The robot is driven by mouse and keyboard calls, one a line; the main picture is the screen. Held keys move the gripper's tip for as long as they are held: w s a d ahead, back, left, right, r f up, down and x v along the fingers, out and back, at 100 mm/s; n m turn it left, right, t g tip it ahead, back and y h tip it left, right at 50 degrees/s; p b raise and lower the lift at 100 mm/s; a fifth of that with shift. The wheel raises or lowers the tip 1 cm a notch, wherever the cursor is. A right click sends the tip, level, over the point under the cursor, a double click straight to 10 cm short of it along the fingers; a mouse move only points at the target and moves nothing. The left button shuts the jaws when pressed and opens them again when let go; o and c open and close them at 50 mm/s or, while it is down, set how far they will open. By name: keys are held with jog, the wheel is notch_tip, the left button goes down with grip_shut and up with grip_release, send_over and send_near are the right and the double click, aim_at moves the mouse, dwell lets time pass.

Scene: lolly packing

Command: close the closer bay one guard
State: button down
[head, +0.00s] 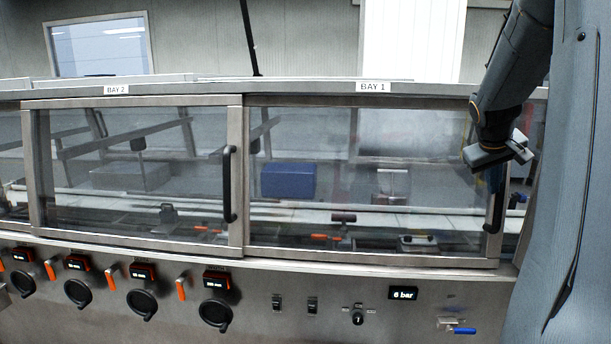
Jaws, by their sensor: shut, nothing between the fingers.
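The bay one guard (420,180) is a clear framed panel under the "BAY 1" label. Its upright black handle (496,208) is at its right edge. The front panel reaches from the post between the bays to near my arm on the right. My arm covers the upper right corner, so I cannot tell whether the guard is fully shut. My gripper (492,182) points down by the top of the handle, overlapping it in the picture. Its fingers are shut with nothing between them; whether they touch the handle is unclear.
The bay two guard (130,170) stands at left with its own black handle (229,184). A blue box (288,181) sits behind the bay one panel. Below are several black knobs, orange levers, a "6 bar" display (403,294) and a blue-handled valve (463,330).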

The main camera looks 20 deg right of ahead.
jog(key=shift+s+d, duration=0.15)
jog(key=shift+d, duration=0.05)
jog(key=shift+a, duration=0.1)
jog(key=s+a+r+b, duration=0.2)
jog(key=a+r+b, duration=0.2)
jog(key=a+r, duration=0.4)
jog(key=shift+a+b, duration=0.3)
jog(key=shift+a, duration=0.4)
jog(key=shift+r, duration=0.1)
jog(key=s+a+f+n+g+y, duration=0.1)
jog(key=a+f+n+y, duration=0.3)
jog(key=a+f, duration=2.2)
jog(key=s+a+f+g+y, duration=0.1)
jog(key=s+a+f+y, duration=0.1)
jog(key=s+a+f, duration=0.5)
jog(key=s+a, duration=0.2)
jog(key=a, duration=0.1)
jog(key=shift+f+m, duration=0.25)
jog(key=shift+m, duration=0.15)
